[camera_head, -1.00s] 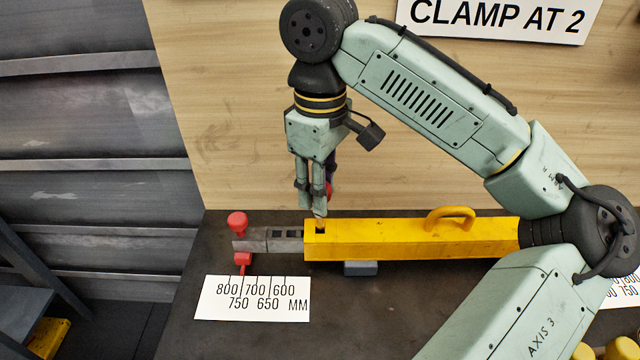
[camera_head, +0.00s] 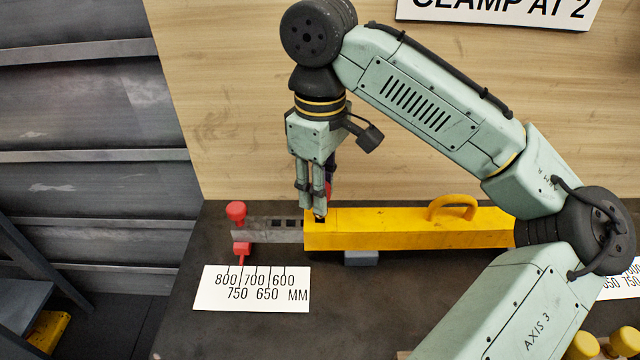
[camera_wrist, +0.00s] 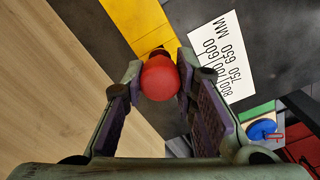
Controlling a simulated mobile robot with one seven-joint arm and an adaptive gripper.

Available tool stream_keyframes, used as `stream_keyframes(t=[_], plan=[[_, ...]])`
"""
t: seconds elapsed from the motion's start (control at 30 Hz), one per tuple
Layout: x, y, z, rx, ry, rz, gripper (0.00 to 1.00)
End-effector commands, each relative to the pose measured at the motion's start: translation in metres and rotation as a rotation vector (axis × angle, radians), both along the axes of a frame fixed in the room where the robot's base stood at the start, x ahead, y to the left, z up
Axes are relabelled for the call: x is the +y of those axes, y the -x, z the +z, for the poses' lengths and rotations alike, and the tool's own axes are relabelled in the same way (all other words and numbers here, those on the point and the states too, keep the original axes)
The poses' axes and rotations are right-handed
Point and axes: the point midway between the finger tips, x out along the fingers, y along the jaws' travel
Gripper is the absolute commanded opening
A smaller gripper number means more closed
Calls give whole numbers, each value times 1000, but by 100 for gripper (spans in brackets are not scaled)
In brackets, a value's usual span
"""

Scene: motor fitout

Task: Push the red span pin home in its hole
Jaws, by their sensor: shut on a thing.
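My gripper (camera_head: 319,212) points down over the left end of the yellow beam (camera_head: 400,230) and is shut on the red span pin. In the wrist view the pin's round red head (camera_wrist: 160,78) sits between the two fingers. In the head view a bit of red (camera_head: 329,188) shows behind the fingers. The fingertips are close above the beam's top near a dark opening. The pin's lower part is mostly hidden, so I cannot tell how deep it sits. A grey slotted bar (camera_head: 262,236) comes out of the beam's left end.
A red-knobbed piece (camera_head: 236,211) stands at the grey bar's outer end. A white scale card (camera_head: 252,289) lies in front. The beam has a yellow handle (camera_head: 452,208) on top and a grey block (camera_head: 361,258) below. A wooden wall stands behind the dark bench.

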Motion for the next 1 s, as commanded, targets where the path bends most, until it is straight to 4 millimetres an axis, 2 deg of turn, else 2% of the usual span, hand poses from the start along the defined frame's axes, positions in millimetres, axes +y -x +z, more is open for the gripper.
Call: stream_keyframes(t=[0.67, 0.7, 1.0], plan=[[0, 0, -18, 0, -1, 0, 0], [0, 0, -17, 0, -1, 0, 28], [0, 0, -17, 0, 0, 0, 48]])
